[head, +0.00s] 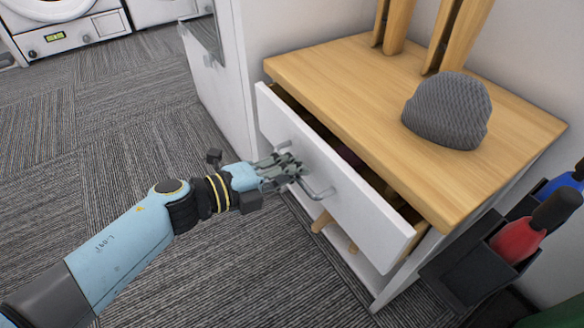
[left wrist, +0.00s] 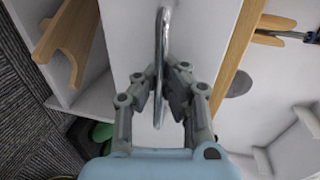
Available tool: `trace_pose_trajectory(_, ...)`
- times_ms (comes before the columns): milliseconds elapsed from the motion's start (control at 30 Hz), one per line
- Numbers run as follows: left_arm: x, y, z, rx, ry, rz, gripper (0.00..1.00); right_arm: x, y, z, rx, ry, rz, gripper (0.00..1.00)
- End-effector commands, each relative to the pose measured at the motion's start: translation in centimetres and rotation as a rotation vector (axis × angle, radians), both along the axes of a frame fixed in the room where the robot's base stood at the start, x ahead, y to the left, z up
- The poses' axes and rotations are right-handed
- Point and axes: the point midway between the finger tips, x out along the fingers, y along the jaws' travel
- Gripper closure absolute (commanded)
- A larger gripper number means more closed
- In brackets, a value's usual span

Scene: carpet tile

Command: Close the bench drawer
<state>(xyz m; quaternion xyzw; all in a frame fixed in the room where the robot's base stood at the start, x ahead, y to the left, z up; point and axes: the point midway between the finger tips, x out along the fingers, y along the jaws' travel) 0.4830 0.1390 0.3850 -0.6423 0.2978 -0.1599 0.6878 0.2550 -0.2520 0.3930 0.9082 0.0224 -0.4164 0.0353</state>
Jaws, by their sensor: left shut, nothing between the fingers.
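The bench drawer (head: 360,212) is partly open, with its white front standing out from under the wooden bench top (head: 345,80) and a dark gap behind it. Its metal bar handle (head: 322,192) is in the middle of the front. My left gripper (head: 297,168) is shut and empty at the drawer front, right beside the handle. In the left wrist view, the handle (left wrist: 162,35) runs up and down just at the closed fingertips (left wrist: 168,76); I cannot tell whether they touch it. My right gripper is not in view.
A grey knitted hat (head: 447,110) lies on the bench top. Below the drawer is an open shelf with wooden pieces (head: 322,222). A dark holder with red (head: 518,240) and blue items stands at the right. Carpet floor (head: 120,130) is clear at the left.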

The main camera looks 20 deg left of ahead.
Motion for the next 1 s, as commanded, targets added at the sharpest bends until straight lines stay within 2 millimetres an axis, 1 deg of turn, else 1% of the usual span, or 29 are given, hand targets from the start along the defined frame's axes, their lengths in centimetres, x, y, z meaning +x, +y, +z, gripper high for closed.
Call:
trace_pose_trajectory(100, 1.1, -0.7, 0.2, 0.0, -0.003, 0.003, 1.0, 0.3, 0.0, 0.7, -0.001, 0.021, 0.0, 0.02)
trace_pose_trajectory(233, 2.5, -1.7, 0.2, 0.0, -0.003, 0.004, 1.0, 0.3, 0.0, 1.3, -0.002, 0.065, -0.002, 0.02)
trace_pose_trajectory(400, 3.4, -2.5, 0.1, 0.001, -0.001, 0.002, 1.0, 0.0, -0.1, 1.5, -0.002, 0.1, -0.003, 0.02)
trace_pose_trajectory(433, 3.3, -2.4, 0.0, 0.002, 0.0, 0.002, 0.98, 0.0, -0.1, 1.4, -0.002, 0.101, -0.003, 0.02)
trace_pose_trajectory(600, 3.3, -2.4, 0.0, 0.002, 0.0, 0.002, 0.76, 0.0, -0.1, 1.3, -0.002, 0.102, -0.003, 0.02)
trace_pose_trajectory(667, 3.3, -2.4, 0.0, 0.002, 0.0, 0.002, 0.68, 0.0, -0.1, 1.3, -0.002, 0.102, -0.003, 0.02)
trace_pose_trajectory(700, 3.3, -2.4, 0.0, 0.002, 0.0, 0.001, 0.66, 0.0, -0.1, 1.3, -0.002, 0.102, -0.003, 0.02)
trace_pose_trajectory(900, 3.2, -2.4, 0.0, 0.002, 0.0, 0.001, 0.66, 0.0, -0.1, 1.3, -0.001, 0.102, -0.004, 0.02)
trace_pose_trajectory(1000, 2.9, -2.2, 0.0, 0.002, 0.001, 0.001, 0.66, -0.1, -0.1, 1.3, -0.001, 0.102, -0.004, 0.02)
